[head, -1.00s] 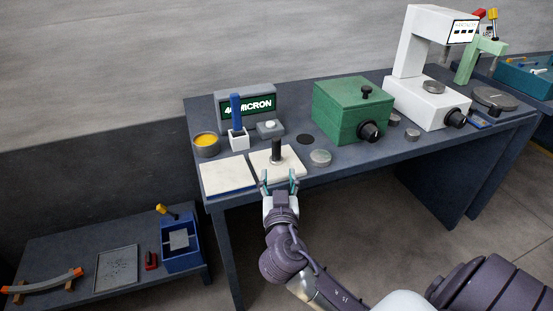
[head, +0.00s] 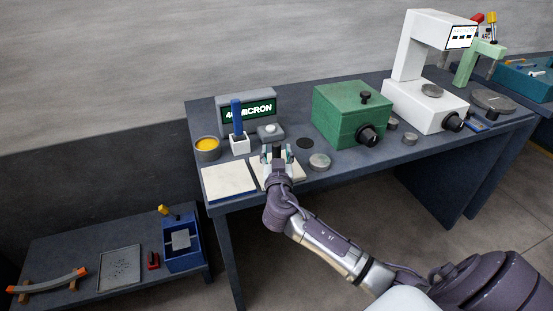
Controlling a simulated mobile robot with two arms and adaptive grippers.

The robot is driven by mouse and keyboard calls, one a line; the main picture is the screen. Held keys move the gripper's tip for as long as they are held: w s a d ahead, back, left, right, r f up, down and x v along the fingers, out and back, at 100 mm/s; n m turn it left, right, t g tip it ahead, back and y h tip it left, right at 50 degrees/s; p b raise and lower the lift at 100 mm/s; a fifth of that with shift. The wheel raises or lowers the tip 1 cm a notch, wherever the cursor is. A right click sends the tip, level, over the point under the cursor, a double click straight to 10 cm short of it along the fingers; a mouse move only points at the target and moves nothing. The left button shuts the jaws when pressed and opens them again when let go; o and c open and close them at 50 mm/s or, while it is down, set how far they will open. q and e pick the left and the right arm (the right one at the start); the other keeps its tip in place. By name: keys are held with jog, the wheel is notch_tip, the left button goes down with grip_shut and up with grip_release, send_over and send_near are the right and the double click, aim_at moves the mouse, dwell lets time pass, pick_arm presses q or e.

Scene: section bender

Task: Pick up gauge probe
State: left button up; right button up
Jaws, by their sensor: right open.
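A dark upright cylinder, which looks like the gauge probe (head: 277,150), stands on a white pad (head: 298,172) near the front edge of the bench. My right gripper (head: 277,155) is open, its two fingers on either side of the cylinder. The hand hides the cylinder's lower part and base, and I cannot tell whether the fingers touch it. A blue-handled piece (head: 236,113) stands upright in a white holder behind and to the left. My left gripper is not in view.
Behind stand a micron display (head: 262,107) and a small grey block (head: 270,131). A round metal disc (head: 319,162) lies close to the right of the hand, with a green box (head: 350,112) beyond. A second white pad (head: 228,181) and a yellow-filled cup (head: 207,147) are left.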

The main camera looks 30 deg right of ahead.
grip_shut()
jog(key=shift+r, duration=0.15)
dwell(0.4)
